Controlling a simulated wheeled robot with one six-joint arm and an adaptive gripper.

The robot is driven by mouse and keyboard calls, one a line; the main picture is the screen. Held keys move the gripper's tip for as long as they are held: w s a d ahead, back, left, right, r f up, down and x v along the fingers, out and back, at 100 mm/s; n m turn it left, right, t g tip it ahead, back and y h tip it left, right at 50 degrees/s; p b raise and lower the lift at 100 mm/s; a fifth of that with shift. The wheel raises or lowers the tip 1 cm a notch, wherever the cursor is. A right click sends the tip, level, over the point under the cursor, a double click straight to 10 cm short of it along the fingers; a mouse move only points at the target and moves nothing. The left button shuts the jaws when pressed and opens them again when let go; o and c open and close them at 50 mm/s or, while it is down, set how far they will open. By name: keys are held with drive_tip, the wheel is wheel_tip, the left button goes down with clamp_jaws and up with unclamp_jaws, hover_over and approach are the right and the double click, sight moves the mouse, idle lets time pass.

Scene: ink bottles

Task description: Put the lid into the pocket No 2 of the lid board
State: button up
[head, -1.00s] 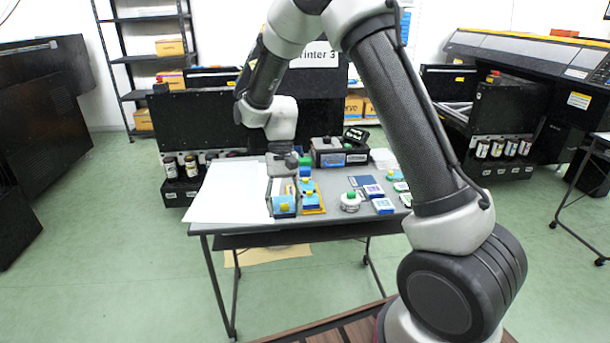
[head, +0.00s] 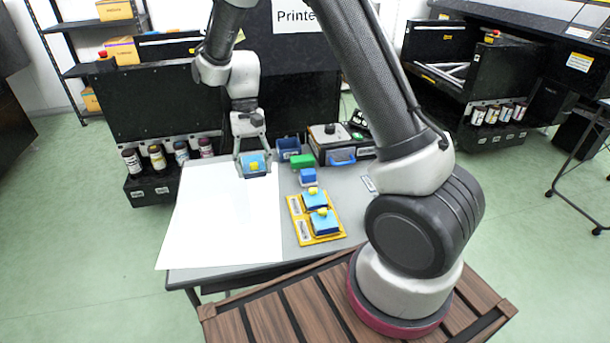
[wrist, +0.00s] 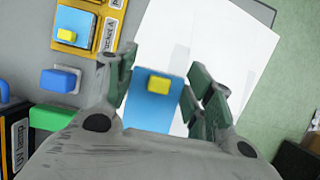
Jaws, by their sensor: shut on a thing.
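My gripper (head: 254,168) is shut on a blue lid (head: 258,162) with a yellow knob, over the far part of the white sheet. In the wrist view the lid (wrist: 152,110) sits between the fingers (wrist: 165,95). The yellow lid board (head: 331,236) lies to the right and nearer. Two blue pieces with yellow knobs, a far one (head: 309,201) and a near one (head: 319,226), sit on it. Part of the board (wrist: 98,38) shows at the upper left of the wrist view. Its labels are too small to read surely.
The white sheet (head: 225,220) covers the table's left side. A blue block (head: 308,176), a green block (head: 302,160) and a dark blue open container (head: 288,146) stand beyond the board. A black device (head: 335,136) is at the back right. My arm hides the table's right side.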

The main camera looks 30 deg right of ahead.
drive_tip(key=f, duration=0.6)
drive_tip(key=shift+w, duration=0.35)
drive_tip(key=shift+f, duration=2)
drive_tip(key=shift+f, duration=0.15)
drive_tip(key=o, duration=1)
